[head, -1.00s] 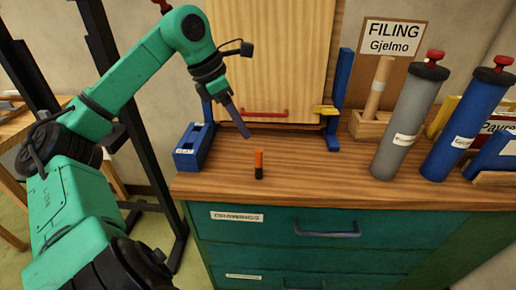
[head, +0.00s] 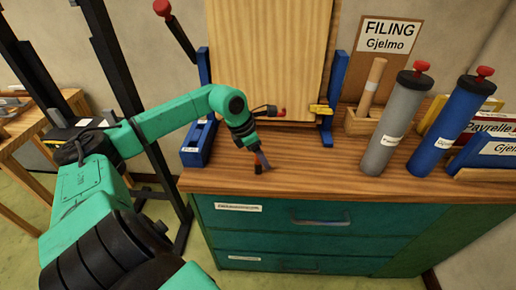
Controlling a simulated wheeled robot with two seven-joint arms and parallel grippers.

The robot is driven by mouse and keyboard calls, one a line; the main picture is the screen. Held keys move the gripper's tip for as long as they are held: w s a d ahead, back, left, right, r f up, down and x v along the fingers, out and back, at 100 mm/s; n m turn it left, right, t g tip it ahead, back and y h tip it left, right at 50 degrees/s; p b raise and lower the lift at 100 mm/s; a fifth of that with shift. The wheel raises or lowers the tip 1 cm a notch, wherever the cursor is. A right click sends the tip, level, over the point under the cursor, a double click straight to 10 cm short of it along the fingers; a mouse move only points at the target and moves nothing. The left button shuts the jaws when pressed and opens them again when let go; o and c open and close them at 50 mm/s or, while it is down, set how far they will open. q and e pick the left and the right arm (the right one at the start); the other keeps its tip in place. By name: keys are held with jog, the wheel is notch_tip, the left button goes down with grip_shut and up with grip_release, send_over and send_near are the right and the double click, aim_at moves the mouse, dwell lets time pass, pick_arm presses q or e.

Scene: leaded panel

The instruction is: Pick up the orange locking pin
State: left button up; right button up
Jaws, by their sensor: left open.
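The orange locking pin (head: 257,168) stands on the wooden top of the drawer cabinet, near its front left. It is small, with an orange upper part and a dark lower end. My left gripper (head: 263,162) has its fingers right at the pin, pointing down, and hides part of it. The fingers are open. I cannot tell whether the pin is between them or just beside them. My right gripper is not in view.
A blue holder (head: 196,152) stands left of the pin. A wooden board (head: 268,60) stands behind between blue uprights. Grey (head: 393,125) and blue (head: 448,125) tubes and a wooden block (head: 365,123) stand to the right. The cabinet top (head: 320,180) is clear right of the pin.

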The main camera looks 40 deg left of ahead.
pick_arm(q)
jog(key=shift+w+f, duration=0.1)
jog(key=shift+f, duration=0.15)
jog(key=shift+r, duration=0.1)
grip_shut()
jog(key=shift+r, duration=0.1)
